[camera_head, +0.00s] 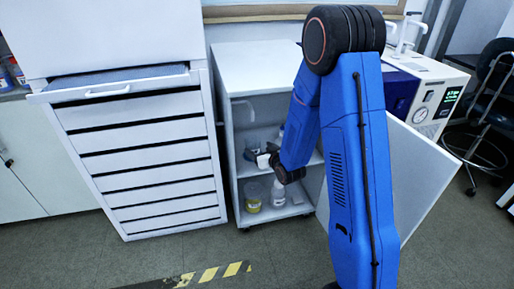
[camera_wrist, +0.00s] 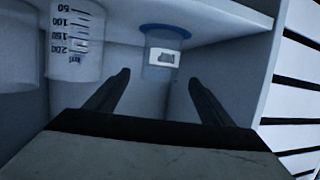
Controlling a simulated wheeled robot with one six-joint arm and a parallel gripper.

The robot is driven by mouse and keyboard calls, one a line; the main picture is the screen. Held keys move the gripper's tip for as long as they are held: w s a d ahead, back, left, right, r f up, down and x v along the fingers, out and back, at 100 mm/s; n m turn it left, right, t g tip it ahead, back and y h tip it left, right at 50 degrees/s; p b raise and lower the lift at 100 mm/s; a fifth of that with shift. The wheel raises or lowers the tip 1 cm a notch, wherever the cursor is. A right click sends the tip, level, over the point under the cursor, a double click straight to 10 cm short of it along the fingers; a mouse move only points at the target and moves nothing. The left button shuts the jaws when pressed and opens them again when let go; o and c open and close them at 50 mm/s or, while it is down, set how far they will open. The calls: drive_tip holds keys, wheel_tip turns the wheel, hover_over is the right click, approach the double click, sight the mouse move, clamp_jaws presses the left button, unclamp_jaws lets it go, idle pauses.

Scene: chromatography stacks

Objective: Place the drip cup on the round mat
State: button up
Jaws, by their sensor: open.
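A clear cup with a white label (camera_wrist: 163,58) stands in the cabinet in the wrist view, which looks turned over. It is probably the drip cup. A blue round rim or disc (camera_wrist: 165,28) shows at its end against the shelf; I cannot tell whether this is part of the cup or a mat under it. My gripper (camera_wrist: 159,78) is open, its fingertips on either side of the cup's near end in the picture; contact is not clear. In the head view my gripper (camera_head: 275,160) reaches into the open cabinet at upper-shelf height. I cannot identify a separate round mat.
A graduated beaker (camera_wrist: 75,40) stands close beside the cup. The white cabinet (camera_head: 262,68) has side walls and shelves near my arm.

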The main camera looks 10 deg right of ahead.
drive_tip(key=shift+s, duration=0.25)
drive_tip(key=shift+s+d+r, duration=0.1)
drive_tip(key=shift+d+r, duration=0.1)
drive_tip(key=shift+r, duration=0.35)
drive_tip(key=s+d+r+m+g+h, duration=0.1)
drive_tip(key=s+d+r+g+h, duration=0.3)
drive_tip(key=s+r, duration=1.15)
drive_tip(key=s+r+g, duration=0.2)
drive_tip(key=s, duration=1.3)
drive_tip(key=s+d+r+m+g+y, duration=0.1)
drive_tip(key=s+r+g, duration=0.1)
drive_tip(key=s, duration=1.2)
drive_tip(key=shift+s+r+g, duration=0.15)
drive_tip(key=shift+s+g, duration=0.2)
drive_tip(key=shift+g, duration=0.45)
drive_tip(key=shift+d, duration=0.1)
drive_tip(key=shift+c, duration=0.3)
